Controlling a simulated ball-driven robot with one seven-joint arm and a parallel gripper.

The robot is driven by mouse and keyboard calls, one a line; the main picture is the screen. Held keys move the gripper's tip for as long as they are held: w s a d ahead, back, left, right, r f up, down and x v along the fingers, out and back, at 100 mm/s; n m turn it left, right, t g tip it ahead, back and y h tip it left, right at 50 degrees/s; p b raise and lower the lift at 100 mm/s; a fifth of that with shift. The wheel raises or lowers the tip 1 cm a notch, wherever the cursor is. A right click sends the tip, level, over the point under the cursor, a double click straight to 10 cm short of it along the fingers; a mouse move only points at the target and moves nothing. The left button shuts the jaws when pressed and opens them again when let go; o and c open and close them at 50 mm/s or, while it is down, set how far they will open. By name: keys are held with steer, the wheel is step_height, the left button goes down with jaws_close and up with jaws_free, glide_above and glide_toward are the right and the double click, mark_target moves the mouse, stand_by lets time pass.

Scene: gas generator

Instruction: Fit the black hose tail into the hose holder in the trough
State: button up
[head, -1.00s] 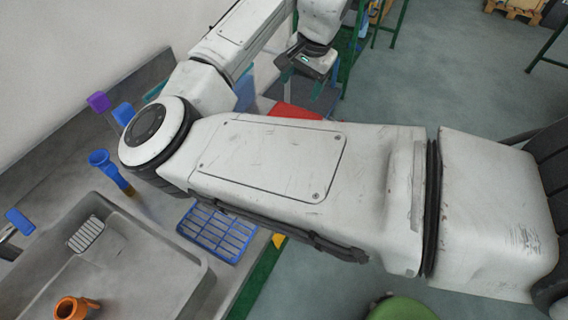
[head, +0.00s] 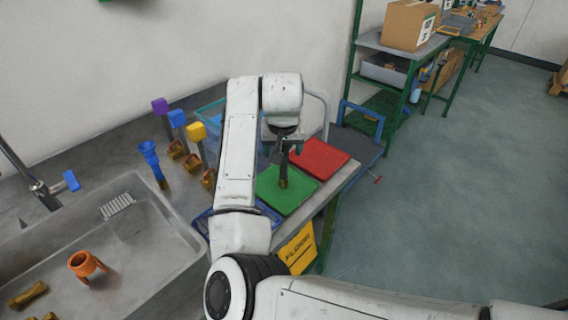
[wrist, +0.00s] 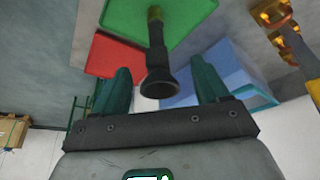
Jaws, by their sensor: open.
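The black hose tail (head: 284,168), with a flared black top and a brass lower end, stands upright on the green board (head: 268,194). In the wrist view, the flared end of the hose tail (wrist: 158,82) shows between my two teal fingers, with gaps on both sides. My gripper (head: 282,147) is open above the hose tail; its spread fingers also show in the wrist view (wrist: 163,80). An orange ring-shaped piece with legs, apparently the hose holder (head: 84,264), stands in the grey trough (head: 165,262) at the left.
A blue hose tail (head: 151,160) and purple, blue and yellow handled fittings (head: 197,133) stand behind the trough. A red board (head: 320,158) lies beside the green one. Brass pieces (head: 28,295) lie in the trough. A tap (head: 45,192) stands at its left. A yellow sign (head: 298,248) hangs at the bench front.

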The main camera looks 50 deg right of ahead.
mark_target(284, 165)
steer(key=shift+d+p+x, duration=0.15)
steer(key=shift+x, duration=1.2)
steer(key=shift+d+p+x, duration=0.1)
steer(key=shift+p+x, duration=0.05)
steer(key=shift+x, duration=1.2)
steer(key=shift+c, duration=0.4)
steer(key=shift+r, duration=0.1)
steer(key=c, duration=1.2)
steer(key=shift+o, duration=0.2)
steer(key=shift+r, duration=0.15)
